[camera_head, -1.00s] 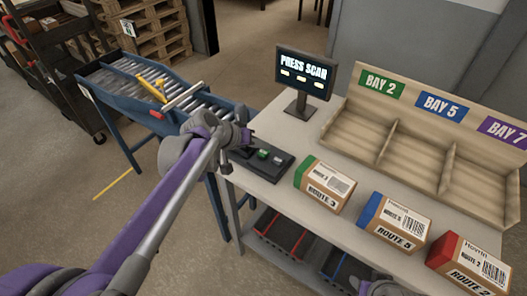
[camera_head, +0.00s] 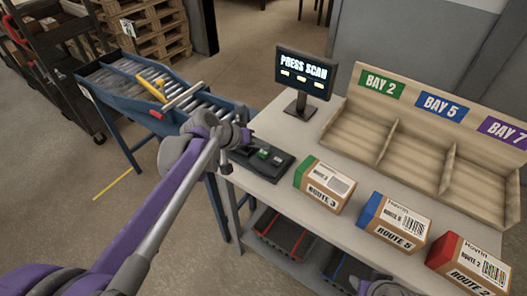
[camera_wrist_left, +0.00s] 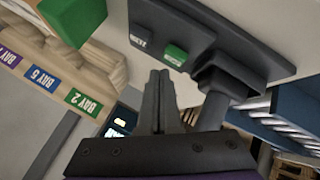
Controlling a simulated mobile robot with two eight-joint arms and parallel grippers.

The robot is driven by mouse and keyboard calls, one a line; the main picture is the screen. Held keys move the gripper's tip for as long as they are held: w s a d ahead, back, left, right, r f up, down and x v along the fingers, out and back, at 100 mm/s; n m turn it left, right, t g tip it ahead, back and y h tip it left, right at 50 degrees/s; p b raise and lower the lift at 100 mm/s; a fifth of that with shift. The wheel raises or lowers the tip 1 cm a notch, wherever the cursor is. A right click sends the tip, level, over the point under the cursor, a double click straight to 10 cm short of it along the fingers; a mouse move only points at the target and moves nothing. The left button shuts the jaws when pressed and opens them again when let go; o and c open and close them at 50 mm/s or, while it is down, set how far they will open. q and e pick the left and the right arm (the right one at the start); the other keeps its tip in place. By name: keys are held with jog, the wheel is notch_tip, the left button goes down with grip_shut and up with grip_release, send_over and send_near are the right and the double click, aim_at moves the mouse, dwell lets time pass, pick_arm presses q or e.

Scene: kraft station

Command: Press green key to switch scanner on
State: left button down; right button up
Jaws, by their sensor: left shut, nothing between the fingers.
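The green key (camera_head: 264,154) sits on a dark key panel (camera_head: 280,168) at the left end of the table. It also shows in the left wrist view (camera_wrist_left: 175,55), next to a dark key (camera_wrist_left: 140,41). My left gripper (camera_head: 246,135) is shut and empty, at the panel's far left side, apart from the green key in the picture. Its closed fingers show in the left wrist view (camera_wrist_left: 160,85), pointing toward the panel. The monitor (camera_head: 305,72) reads "PRESS SCAN". Part of my right arm's end (camera_head: 380,287) shows at the bottom edge; its fingers are not clear.
Route 3 (camera_head: 322,186), Route 5 (camera_head: 393,222) and Route 2 (camera_head: 468,264) boxes stand along the table front. A wooden bay rack (camera_head: 405,143) stands behind them. A blue roller conveyor (camera_head: 120,90) is at the left. Dark trays lie on the shelf below.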

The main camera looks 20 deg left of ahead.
aim_at(261, 155)
pick_arm(q)
jog(key=shift+f, duration=0.15)
jog(key=shift+f, duration=0.3)
jog(key=shift+f+b, duration=0.45)
jog(key=shift+f, duration=0.1)
dwell(0.8)
jog(key=shift+r, duration=0.1)
jog(key=shift+r+p, duration=0.8)
jog(key=shift+r, duration=0.1)
notch_tip(261, 155, up, 5)
jog(key=p, duration=0.4)
dwell(0.5)
